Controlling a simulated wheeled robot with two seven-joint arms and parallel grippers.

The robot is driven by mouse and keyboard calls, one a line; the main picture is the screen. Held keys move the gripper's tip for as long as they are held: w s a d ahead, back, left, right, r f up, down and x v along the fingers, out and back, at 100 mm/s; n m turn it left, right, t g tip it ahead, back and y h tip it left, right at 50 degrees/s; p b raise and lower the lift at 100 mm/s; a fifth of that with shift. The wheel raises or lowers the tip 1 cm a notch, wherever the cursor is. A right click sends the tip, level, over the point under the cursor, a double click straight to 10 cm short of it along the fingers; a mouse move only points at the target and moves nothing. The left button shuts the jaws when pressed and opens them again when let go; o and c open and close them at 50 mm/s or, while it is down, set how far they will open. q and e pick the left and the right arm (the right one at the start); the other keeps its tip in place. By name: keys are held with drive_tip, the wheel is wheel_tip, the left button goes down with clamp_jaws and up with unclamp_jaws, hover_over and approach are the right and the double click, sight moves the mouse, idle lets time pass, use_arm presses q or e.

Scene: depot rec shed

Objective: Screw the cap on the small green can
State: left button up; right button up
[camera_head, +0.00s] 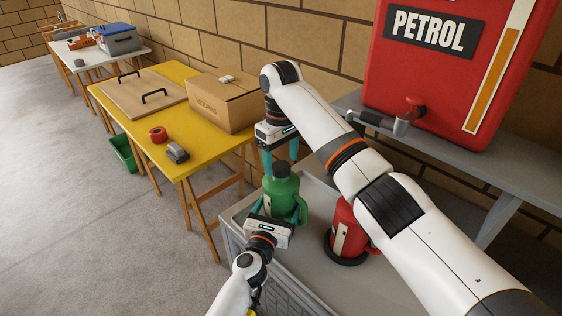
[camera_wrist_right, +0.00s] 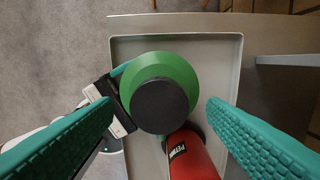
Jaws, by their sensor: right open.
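The small green can (camera_head: 280,191) stands upright on the grey tray top, with a black cap (camera_head: 282,169) on its mouth. From above, the cap (camera_wrist_right: 159,105) looks centred on the can (camera_wrist_right: 178,67); I cannot tell how tightly it sits. My left gripper (camera_head: 279,209) is low at the can's near side, its teal fingers on either side of the body, shut on it. My right gripper (camera_head: 281,160) is above the can, pointing down. It is open and empty, its fingers on either side of the cap with gaps in the right wrist view.
A red petrol can (camera_head: 341,236) stands close right of the green can. A large red petrol tank (camera_head: 445,85) with a tap (camera_head: 408,117) is behind. A yellow table (camera_head: 150,115) with a cardboard box (camera_head: 222,103) is at left. The tray's rim (camera_wrist_right: 235,75) surrounds the cans.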

wheel_tip(320, 180, up, 10)
drive_tip(key=shift+r, duration=0.2)
use_arm(q)
drive_tip(key=o, duration=1.8)
drive_tip(key=shift+c, duration=0.2)
drive_tip(key=shift+s+a, duration=0.15)
drive_tip(key=shift+s, duration=0.35)
drive_tip(key=p+v, duration=0.1)
drive_tip(key=v, duration=1)
use_arm(e)
drive_tip(key=shift+r, duration=0.6)
